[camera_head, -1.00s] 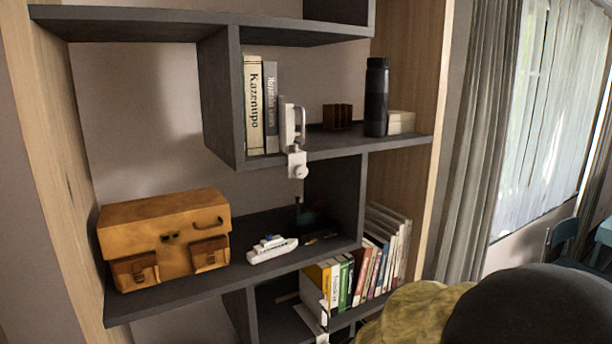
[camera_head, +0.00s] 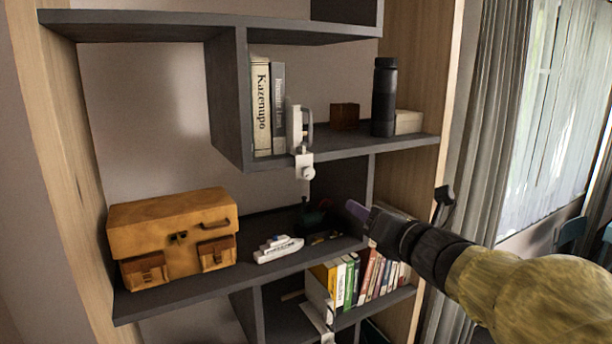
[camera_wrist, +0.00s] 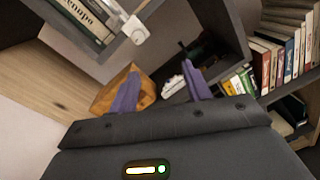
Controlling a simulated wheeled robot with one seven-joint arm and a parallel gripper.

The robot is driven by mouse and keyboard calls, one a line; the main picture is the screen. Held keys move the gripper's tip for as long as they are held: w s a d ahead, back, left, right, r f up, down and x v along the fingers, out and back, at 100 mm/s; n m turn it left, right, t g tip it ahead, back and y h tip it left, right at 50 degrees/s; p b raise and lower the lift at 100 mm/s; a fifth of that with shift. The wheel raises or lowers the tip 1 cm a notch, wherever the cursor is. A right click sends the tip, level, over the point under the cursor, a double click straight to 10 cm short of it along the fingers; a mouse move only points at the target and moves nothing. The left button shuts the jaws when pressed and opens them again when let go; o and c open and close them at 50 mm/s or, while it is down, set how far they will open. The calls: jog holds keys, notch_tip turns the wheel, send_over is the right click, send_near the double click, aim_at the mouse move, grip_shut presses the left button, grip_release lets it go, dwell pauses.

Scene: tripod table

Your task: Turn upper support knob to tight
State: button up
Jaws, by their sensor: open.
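The upper support is a white clamp (camera_head: 303,160) fixed to the front edge of the upper shelf, with a round white knob (camera_head: 308,173) on its front. The knob also shows in the wrist view (camera_wrist: 138,34), top centre. The knob's tightness cannot be told. My gripper (camera_head: 357,212) is in front of the shelves, right of and below the knob, apart from it. In the wrist view my gripper (camera_wrist: 163,88) has its two purple fingers spread with nothing between them. A lower white support (camera_head: 326,318) shows at the bottom shelf edge, partly cut off.
The upper shelf holds books (camera_head: 262,108), a black bottle (camera_head: 384,97) and a small brown box (camera_head: 345,116). Below are a tan case (camera_head: 172,236), a toy boat (camera_head: 278,249) and a row of books (camera_head: 368,276). The space before the upper clamp is free.

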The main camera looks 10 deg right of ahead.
jog(key=r+n, duration=0.1)
jog(key=s+n+y, duration=0.1)
jog(key=n, duration=0.1)
jog(key=a+r+n+y, duration=0.1)
jog(key=n, duration=0.1)
jog(key=shift+s+r, duration=0.25)
jog(key=shift+r, duration=0.05)
jog(key=p, duration=0.8)
send_near(310, 175)
jog(key=x, duration=0.8)
jog(key=shift+w, duration=0.15)
jog(key=c, duration=1)
